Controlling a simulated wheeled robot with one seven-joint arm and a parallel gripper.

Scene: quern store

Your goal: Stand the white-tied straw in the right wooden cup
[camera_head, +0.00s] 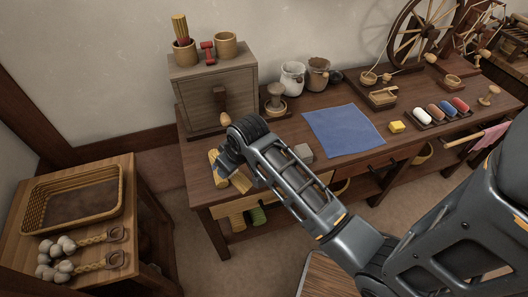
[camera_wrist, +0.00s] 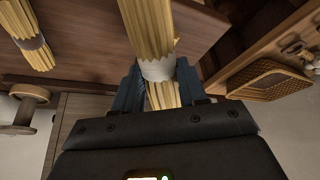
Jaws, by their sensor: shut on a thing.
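My gripper (camera_head: 228,160) is low over the left end of the long table. In the wrist view its jaws (camera_wrist: 160,95) are shut on a yellow straw bundle (camera_wrist: 150,25) at its white tie (camera_wrist: 158,69). In the head view the held straw (camera_head: 214,157) shows only partly beside my gripper; I cannot tell if it touches the table. The right wooden cup (camera_head: 226,46) stands empty-looking on the small cabinet. The left wooden cup (camera_head: 184,54) holds an upright straw bundle with a red tie (camera_head: 180,27).
A red spool (camera_head: 208,52) stands between the cups. The cabinet (camera_head: 215,95) rises behind my gripper. A grey block (camera_head: 303,153) and blue cloth (camera_head: 343,130) lie right.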

